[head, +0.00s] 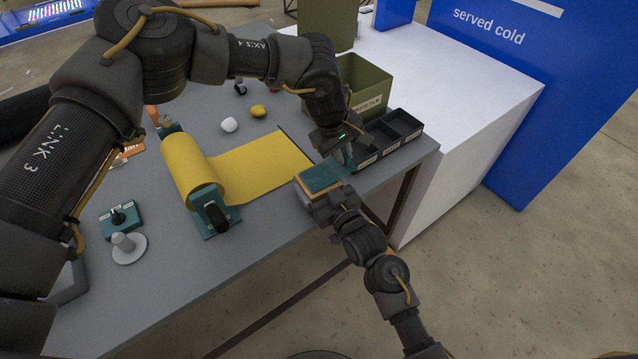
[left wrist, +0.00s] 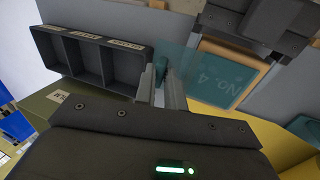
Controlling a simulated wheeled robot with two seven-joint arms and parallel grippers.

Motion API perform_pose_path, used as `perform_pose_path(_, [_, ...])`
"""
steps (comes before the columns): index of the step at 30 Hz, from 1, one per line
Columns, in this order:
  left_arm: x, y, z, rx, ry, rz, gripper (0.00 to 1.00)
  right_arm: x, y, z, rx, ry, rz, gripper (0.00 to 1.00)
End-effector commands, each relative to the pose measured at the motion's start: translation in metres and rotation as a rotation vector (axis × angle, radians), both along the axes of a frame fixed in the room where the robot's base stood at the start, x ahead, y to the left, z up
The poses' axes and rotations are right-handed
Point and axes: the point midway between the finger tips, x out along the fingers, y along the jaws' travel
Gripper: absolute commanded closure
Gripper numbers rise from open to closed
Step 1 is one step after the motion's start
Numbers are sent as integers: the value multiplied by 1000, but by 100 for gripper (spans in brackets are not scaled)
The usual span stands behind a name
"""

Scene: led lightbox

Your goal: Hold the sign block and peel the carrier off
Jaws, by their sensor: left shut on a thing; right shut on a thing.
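The sign block (head: 306,198), tan with a teal top, is at the table's front edge, and its tan face (left wrist: 236,52) shows in the left wrist view. My right gripper (head: 334,204) is shut on the block from the front side. A translucent teal carrier sheet (left wrist: 205,77) lies over part of the block, with "No. 4" visible there, and reaches past its edge towards my left gripper. My left gripper (left wrist: 165,88) is shut on the carrier's edge. I cannot tell how much of the sheet still sticks to the block.
A black three-compartment tray (head: 392,137) and an olive bin (head: 365,88) stand beyond the left gripper. A yellow roll (head: 190,165) with its sheet spread out lies left of the block. A white ball (head: 229,125) and a yellow one (head: 258,111) lie behind it.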

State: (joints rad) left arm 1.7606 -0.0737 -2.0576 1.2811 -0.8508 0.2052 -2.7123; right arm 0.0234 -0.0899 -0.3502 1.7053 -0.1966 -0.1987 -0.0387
Motion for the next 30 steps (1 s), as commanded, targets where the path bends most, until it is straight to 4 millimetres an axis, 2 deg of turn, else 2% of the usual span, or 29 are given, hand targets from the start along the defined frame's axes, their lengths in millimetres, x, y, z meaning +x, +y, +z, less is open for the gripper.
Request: perform_pose_path(30, [-1, 2, 31, 0, 0, 1, 100, 0, 1, 0, 1, 1, 2, 46])
